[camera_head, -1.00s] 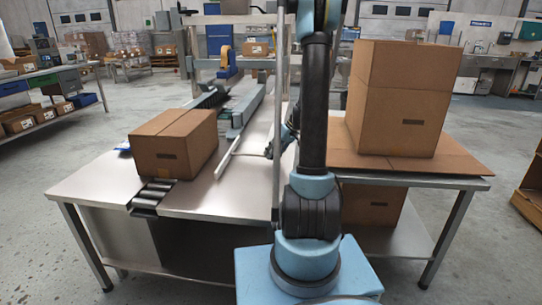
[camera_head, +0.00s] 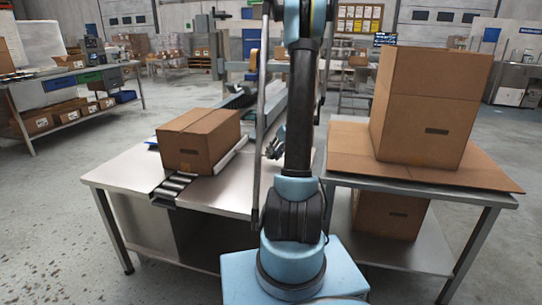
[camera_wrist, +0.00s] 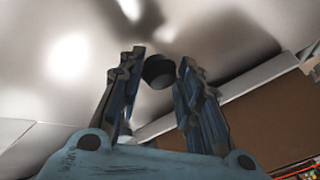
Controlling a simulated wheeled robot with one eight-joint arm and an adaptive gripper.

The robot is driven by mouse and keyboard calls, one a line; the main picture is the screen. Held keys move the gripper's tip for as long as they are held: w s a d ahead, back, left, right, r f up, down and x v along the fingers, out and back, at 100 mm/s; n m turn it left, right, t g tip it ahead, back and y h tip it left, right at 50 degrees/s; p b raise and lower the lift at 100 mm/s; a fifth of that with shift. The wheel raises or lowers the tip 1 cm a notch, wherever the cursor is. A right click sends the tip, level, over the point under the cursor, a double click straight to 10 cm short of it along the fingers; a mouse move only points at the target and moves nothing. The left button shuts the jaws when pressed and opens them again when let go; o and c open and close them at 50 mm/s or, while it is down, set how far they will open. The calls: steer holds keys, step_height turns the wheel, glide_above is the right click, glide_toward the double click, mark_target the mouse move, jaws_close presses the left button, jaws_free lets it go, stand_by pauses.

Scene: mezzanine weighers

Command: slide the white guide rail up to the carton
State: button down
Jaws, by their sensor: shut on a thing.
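The brown carton (camera_head: 198,142) stands on the metal table just behind a short roller strip. The white guide rail (camera_head: 236,152) lies along the carton's right side and appears up against it; any small gap is too fine to tell. In the wrist view the rail (camera_wrist: 262,74) runs as a pale strip beside the carton (camera_wrist: 262,118). My gripper (camera_head: 268,152) is to the right of the rail, partly hidden by my arm. In the wrist view my gripper (camera_wrist: 160,64) has its fingers on either side of a black knob (camera_wrist: 158,72) and is shut on it.
The roller strip (camera_head: 174,187) sits at the table's front edge. A conveyor (camera_head: 265,112) runs behind the carton. A tall carton (camera_head: 425,105) stands on a cardboard sheet on the right-hand table. The metal tabletop (camera_head: 128,168) is bare left of the carton.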

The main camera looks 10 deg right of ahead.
steer(key=shift+w+d, duration=0.1)
steer(key=shift+w, duration=0.1)
steer(key=c, duration=1.2)
jaws_free()
steer(key=shift+f, duration=0.1)
steer(key=shift+s, duration=0.1)
steer(key=shift+d+r, duration=0.1)
steer(key=shift+r, duration=0.3)
steer(key=v, duration=1.1)
